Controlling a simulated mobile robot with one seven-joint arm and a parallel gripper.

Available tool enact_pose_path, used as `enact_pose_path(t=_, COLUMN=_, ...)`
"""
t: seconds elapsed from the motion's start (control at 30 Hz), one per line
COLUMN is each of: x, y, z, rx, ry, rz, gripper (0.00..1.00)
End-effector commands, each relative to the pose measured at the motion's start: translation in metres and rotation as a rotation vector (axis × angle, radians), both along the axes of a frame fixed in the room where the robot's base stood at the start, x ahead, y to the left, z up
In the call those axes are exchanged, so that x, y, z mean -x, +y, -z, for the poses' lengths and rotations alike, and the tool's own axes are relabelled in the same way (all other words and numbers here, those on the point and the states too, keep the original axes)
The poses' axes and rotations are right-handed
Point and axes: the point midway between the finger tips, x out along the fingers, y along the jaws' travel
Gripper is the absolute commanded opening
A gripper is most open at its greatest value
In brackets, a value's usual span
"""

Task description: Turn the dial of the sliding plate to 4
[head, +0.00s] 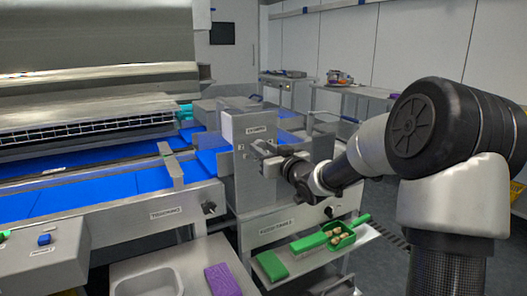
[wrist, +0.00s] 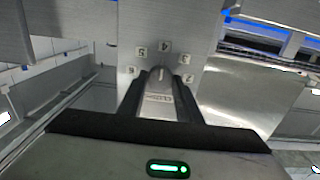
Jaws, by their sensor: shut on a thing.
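The sliding plate (head: 236,168) is an upright grey metal panel on the machine in the head view. Its face (wrist: 205,22) fills the upper middle of the wrist view. The dial (wrist: 160,80) is a grey knob with a pale line on it, ringed by small number tags. The line points up, close to the 4 tag (wrist: 164,46). My gripper (wrist: 161,92) is shut on the dial, one finger on each side. In the head view my gripper (head: 272,166) is at the plate's front and hides the dial.
Blue belts (head: 75,200) run at left. Below the plate, a green scoop (head: 338,237) with dates and a green block (head: 271,266) lie on a shelf. A purple cloth (head: 222,280) and a grey tray (head: 150,284) are at the front. The floor at right is partly hidden by my arm.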

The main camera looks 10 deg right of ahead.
Motion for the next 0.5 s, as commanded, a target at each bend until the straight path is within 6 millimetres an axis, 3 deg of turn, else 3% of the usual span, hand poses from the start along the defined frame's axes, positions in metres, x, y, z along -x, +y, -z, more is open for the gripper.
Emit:
enact_pose_path(t=0.27, x=0.0002, y=0.0003, z=0.0011, rx=0.001, ry=0.003, rz=-0.001, gripper=0.09)
enact_pose_path(t=0.3, x=0.0002, y=0.0003, z=0.0011, rx=0.001, ry=0.003, rz=-0.001, gripper=0.36)
enact_pose_path(t=0.4, x=0.0002, y=0.0003, z=0.0009, rx=0.000, ry=0.002, rz=-0.001, gripper=0.50)
enact_pose_path(t=0.5, x=0.0001, y=0.0002, z=0.0007, rx=0.000, ry=0.002, rz=0.000, gripper=0.50)
